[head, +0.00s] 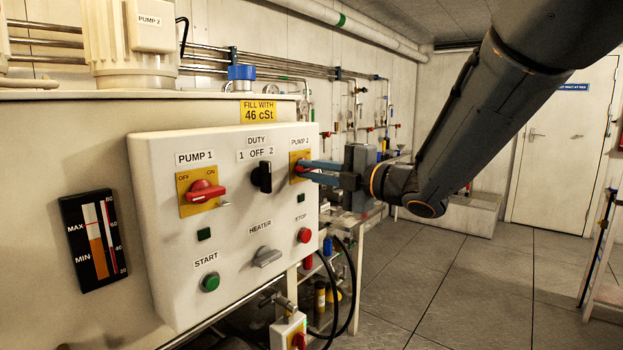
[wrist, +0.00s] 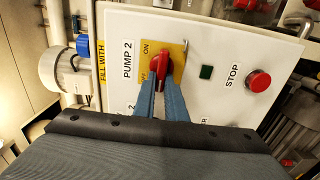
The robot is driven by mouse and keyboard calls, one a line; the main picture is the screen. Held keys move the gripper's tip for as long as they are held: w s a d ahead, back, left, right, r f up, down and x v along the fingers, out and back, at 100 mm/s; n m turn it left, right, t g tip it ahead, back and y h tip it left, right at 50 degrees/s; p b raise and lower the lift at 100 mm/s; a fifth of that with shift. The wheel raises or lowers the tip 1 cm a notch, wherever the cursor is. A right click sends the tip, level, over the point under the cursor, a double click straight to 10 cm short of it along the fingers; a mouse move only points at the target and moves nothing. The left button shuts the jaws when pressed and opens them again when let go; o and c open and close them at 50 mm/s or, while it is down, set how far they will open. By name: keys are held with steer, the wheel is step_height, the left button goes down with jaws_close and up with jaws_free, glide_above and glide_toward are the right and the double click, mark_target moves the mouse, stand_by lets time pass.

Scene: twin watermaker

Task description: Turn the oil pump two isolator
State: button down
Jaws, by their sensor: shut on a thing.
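The pump 2 isolator is a red rotary handle (wrist: 160,68) on a yellow plate (wrist: 177,52) marked ON and OFF, under the PUMP 2 label (wrist: 127,60). In the head view its yellow plate (head: 294,173) sits at the panel's upper right, with the handle largely hidden by my fingers. My gripper (head: 305,171) reaches in from the right with its two blue fingers at the handle. In the wrist view my gripper (wrist: 160,88) is shut on the red handle, a finger on each side. I cannot tell exactly which mark the handle points to.
The white panel (head: 165,270) also bears the red pump 1 isolator (head: 205,191), the black duty switch (head: 262,177), a grey heater switch (head: 267,256), a green start button (head: 210,282) and a red stop button (head: 304,235). Open floor (head: 470,300) lies to the right.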

stand_by(0.3)
steer(key=c, duration=1.8)
jaws_free()
steer(key=v, duration=0.7)
steer(key=shift+s+d+b, duration=0.25)
steer(key=shift+d+b, duration=0.1)
